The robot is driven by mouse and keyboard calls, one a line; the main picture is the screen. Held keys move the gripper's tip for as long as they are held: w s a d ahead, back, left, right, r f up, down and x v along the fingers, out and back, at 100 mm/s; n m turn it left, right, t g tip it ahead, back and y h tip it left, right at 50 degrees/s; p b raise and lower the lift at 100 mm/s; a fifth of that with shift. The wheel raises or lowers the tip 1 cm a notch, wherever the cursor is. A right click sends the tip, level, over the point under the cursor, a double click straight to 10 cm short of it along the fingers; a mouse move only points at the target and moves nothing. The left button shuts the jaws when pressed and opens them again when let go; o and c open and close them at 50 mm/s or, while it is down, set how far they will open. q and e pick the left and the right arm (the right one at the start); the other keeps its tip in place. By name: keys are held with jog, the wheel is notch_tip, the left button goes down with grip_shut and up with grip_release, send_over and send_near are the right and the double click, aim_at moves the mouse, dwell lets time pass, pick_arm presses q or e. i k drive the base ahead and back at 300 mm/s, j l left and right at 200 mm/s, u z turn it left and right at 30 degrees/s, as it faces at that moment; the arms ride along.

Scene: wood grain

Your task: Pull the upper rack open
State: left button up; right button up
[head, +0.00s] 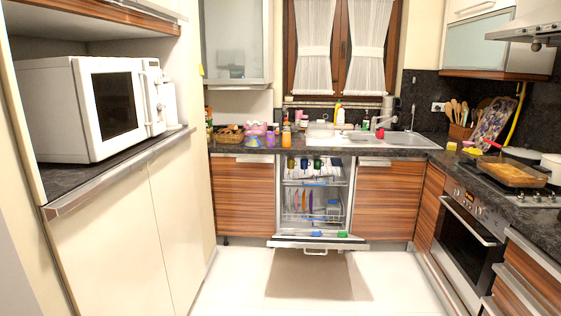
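The dishwasher stands open under the counter at the back, its door (317,244) lowered to horizontal near the floor. Its upper rack (315,182) sits inside the cavity and holds cups or mugs and other dishes. The lower rack (312,218) is below it, with plates and some blue and green items. From here the upper rack looks in line with the cabinet front; I cannot tell exactly how far out it is. Neither of my grippers is in view.
White floor (390,285) is clear in front of the dishwasher, with a brownish patch by the door. A microwave (95,105) stands on a shelf at left. An oven (465,240) lines the right. Bottles and a sink (365,140) are on the counter.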

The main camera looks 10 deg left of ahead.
aim_at(313, 175)
jog(key=i+l, duration=0.3)
jog(key=i, duration=0.25)
jog(key=i+l+u, duration=0.1)
jog(key=i+l, duration=0.15)
jog(key=i, duration=0.3)
jog(key=i+l, duration=0.35)
jog(key=i, duration=0.15)
